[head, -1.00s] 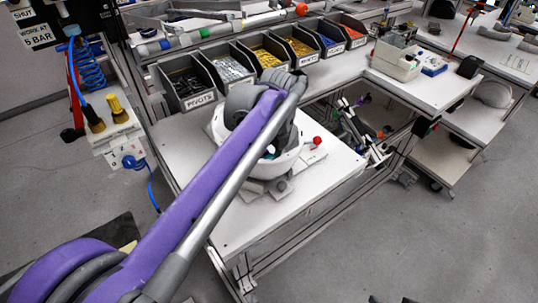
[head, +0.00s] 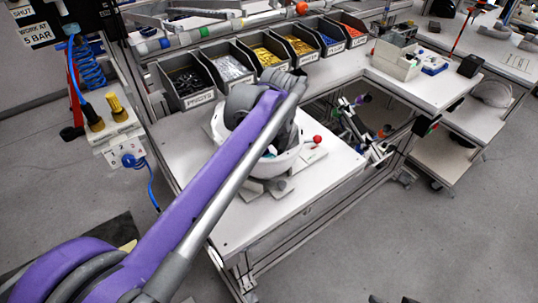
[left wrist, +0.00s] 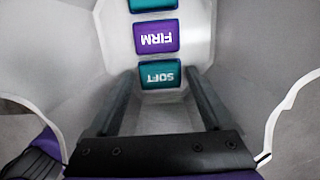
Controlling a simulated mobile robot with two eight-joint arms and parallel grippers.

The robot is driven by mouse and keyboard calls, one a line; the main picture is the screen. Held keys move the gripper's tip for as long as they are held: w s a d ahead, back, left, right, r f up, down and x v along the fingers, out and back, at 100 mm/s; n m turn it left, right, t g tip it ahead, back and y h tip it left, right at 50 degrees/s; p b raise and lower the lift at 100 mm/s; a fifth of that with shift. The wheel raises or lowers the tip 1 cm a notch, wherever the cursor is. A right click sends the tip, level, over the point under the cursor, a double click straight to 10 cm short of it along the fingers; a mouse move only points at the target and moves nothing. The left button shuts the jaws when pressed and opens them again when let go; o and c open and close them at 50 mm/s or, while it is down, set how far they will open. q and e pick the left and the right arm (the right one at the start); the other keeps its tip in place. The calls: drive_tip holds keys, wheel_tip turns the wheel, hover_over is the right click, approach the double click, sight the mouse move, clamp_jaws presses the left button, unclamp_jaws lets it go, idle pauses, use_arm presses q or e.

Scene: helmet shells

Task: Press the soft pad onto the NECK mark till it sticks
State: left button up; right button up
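The white helmet shell (head: 285,165) stands open side up on a support on the white table, with my left arm reaching down into it. In the left wrist view the shell's inside wall (left wrist: 62,65) surrounds my left gripper (left wrist: 162,72). Its two fingers are apart, on either side of the teal SOFT pad (left wrist: 160,75), with a narrow gap showing at each side. The SOFT pad looks flat against the wall, below the purple FIRM pad (left wrist: 157,37) and another teal pad (left wrist: 153,5). I cannot see the NECK mark. My right gripper is out of view.
A row of bins (head: 187,88) with small parts stands behind the helmet. A red ball-topped knob (head: 317,139) is close to the shell's right side. The front part of the table (head: 240,220) is clear.

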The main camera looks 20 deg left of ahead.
use_arm(q)
drive_tip(key=shift+o, duration=0.6)
wheel_tip(320, 180, up, 11)
drive_tip(key=d, duration=0.1)
drive_tip(key=shift+s+d+p, duration=0.2)
drive_tip(key=shift+s+p, duration=0.2)
drive_tip(key=shift+p, duration=0.05)
drive_tip(key=shift+f, duration=0.15)
